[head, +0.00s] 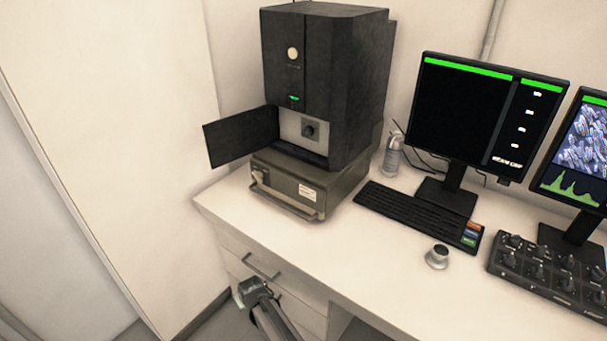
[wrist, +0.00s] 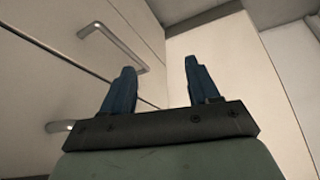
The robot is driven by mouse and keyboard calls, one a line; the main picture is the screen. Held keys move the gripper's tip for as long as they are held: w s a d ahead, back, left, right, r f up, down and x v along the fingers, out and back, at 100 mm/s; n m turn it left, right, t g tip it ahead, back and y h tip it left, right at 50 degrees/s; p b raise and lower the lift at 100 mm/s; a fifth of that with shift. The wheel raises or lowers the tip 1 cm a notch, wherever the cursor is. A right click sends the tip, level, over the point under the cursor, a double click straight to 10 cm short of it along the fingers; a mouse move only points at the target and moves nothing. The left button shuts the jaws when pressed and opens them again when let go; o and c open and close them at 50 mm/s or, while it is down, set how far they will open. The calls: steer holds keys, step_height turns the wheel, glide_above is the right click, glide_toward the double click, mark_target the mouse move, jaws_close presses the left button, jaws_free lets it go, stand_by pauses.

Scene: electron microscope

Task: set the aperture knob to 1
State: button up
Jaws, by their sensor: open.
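A black control panel (head: 515,282) with several dark knobs lies on the desk at the right in the head view. Its labels are too small to read, so I cannot tell which knob is the aperture knob. A separate silver and black knob (head: 437,257) stands on the desk left of the panel. My gripper (head: 246,291) is low in front of the desk drawers, far left of the panel and below the desktop. In the wrist view my gripper (wrist: 158,65) has its two blue fingers spread apart with nothing between them.
The black microscope (head: 347,90) stands at the desk's left with its small door (head: 240,137) swung open. A keyboard (head: 410,212), a spray bottle (head: 392,158) and two monitors (head: 485,110) stand behind. Drawer handles (wrist: 115,45) stick out near my gripper. The desk's front strip (head: 365,270) is clear.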

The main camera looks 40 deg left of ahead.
mark_target(304, 134)
steer(key=s+a+r+n+t+y, duration=0.25)
steer(key=a+r, duration=0.35)
steer(key=r, duration=0.5)
steer(key=s+a+r+n+t+y, duration=0.1)
steer(key=a+r+n+t+y, duration=0.2)
steer(key=a+r, duration=0.6)
steer(key=w+d+r+m+t+h, duration=0.3)
steer(key=w+d+r+m, duration=0.1)
steer(key=w+r+m, duration=0.4)
steer(key=w+d+r+m+t+h, duration=0.4)
steer(key=w+r+m, duration=0.1)
steer(key=w+r, duration=0.4)
steer(key=w+d+r+m+t+h, duration=0.3)
steer(key=w+d+r+m, duration=0.1)
steer(key=w+r+m, duration=0.4)
steer(key=shift+n, duration=0.45)
steer(key=w, duration=0.9)
steer(key=w+r, duration=0.1)
steer(key=w, duration=0.3)
steer(key=shift+w, duration=0.25)
steer(key=c, duration=1)
